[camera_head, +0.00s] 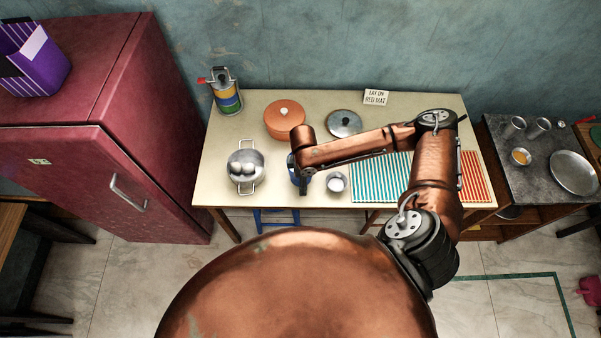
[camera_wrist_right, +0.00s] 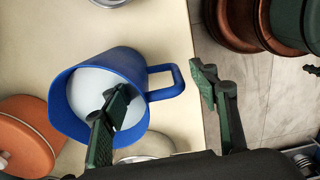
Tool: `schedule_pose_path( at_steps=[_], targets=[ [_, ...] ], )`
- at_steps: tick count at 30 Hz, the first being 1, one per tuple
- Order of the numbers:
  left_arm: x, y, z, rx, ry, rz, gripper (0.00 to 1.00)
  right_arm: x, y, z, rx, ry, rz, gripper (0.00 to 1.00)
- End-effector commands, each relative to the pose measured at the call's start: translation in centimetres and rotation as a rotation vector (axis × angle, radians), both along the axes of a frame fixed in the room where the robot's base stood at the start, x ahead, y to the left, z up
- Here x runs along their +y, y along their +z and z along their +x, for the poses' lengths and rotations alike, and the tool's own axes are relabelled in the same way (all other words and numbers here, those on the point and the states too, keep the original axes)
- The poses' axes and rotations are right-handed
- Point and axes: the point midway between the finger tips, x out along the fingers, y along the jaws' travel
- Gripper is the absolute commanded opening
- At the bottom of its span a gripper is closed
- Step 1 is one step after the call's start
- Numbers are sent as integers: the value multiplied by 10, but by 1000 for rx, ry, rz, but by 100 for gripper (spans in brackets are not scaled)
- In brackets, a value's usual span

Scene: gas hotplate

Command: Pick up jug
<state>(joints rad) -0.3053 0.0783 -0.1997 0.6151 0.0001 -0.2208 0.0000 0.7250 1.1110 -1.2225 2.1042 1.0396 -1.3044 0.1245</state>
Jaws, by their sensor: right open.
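The jug (camera_wrist_right: 65,105) is blue with a white inside. In the right wrist view it stands on the cream table with its handle (camera_wrist_right: 168,82) toward the right. In the head view the jug (camera_head: 292,174) is mostly hidden behind my right gripper (camera_head: 301,178). In the wrist view my right gripper (camera_wrist_right: 162,86) is open around the wall and handle side of the jug. One finger overlaps the jug's mouth; the other is to the right of the handle, apart from it. I cannot tell how deep the first finger sits. My left gripper is out of view.
A steel pot (camera_head: 245,168) stands left of the jug, an orange pot (camera_head: 284,118) behind it, and a small pale cup (camera_head: 336,182) close on its right. A lidded pan (camera_head: 344,123) is at the back. A striped teal mat (camera_head: 372,185) and red mat (camera_head: 474,178) lie right.

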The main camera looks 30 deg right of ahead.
Motion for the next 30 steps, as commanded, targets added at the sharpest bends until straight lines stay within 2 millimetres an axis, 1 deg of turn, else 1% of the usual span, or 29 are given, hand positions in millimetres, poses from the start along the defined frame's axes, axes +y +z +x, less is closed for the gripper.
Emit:
schedule_pose_path(
  at_steps=[3, 5, 9, 12, 19, 30],
  targets=[
    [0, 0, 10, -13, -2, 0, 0, 2, -9, 0, 1, 1, 0, 55],
    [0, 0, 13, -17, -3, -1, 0, 4, -18, 0, 2, 1, 0, 55],
    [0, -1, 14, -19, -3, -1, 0, 6, -40, 0, 3, 2, -1, 55],
    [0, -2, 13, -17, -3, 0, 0, 6, -50, 1, 0, 3, -1, 55],
    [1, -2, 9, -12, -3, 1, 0, 6, -51, 1, -1, 4, 0, 54],
    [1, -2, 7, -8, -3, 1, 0, 7, -51, 0, 0, 4, 0, 29]
  ],
)
